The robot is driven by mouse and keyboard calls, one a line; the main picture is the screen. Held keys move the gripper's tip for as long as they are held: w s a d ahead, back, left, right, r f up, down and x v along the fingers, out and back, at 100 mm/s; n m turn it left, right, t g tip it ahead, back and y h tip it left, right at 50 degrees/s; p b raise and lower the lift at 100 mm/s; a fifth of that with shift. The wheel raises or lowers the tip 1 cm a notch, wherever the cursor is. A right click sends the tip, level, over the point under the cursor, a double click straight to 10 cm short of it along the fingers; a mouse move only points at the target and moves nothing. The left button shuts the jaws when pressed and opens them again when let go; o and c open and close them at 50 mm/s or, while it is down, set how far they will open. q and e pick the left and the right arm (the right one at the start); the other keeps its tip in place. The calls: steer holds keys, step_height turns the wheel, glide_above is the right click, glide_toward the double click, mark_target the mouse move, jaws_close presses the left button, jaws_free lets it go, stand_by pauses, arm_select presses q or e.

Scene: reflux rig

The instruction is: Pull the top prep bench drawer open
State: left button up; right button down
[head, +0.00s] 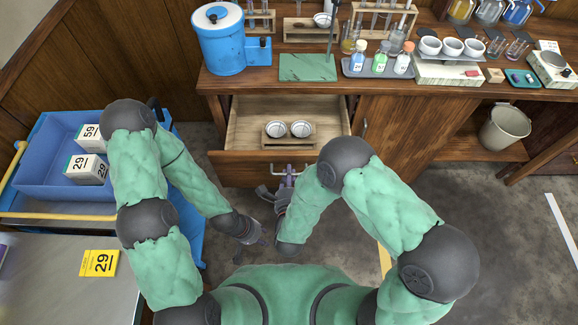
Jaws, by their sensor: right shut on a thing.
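The top prep bench drawer (240,121) stands pulled out of the wooden bench, its inside showing. A small wooden holder (289,142) with two round metal dishes (276,129) sits in it. The drawer's front panel (232,170) faces me.
A blue container (222,40), a green mat (307,67) and a bottle tray (378,68) stand on the benchtop. A blue cart bin (47,160) holding white boxes is at left. A bucket (503,130) is at right. Grey floor lies before the drawer.

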steer(key=shift+s, duration=0.6)
steer(key=c, duration=1.2)
jaws_free()
steer(key=shift+o, duration=0.2)
steer(key=s+r, duration=0.1)
steer(key=s, duration=0.6)
steer(key=shift+s+r, duration=0.15)
steer(key=shift+r, duration=0.05)
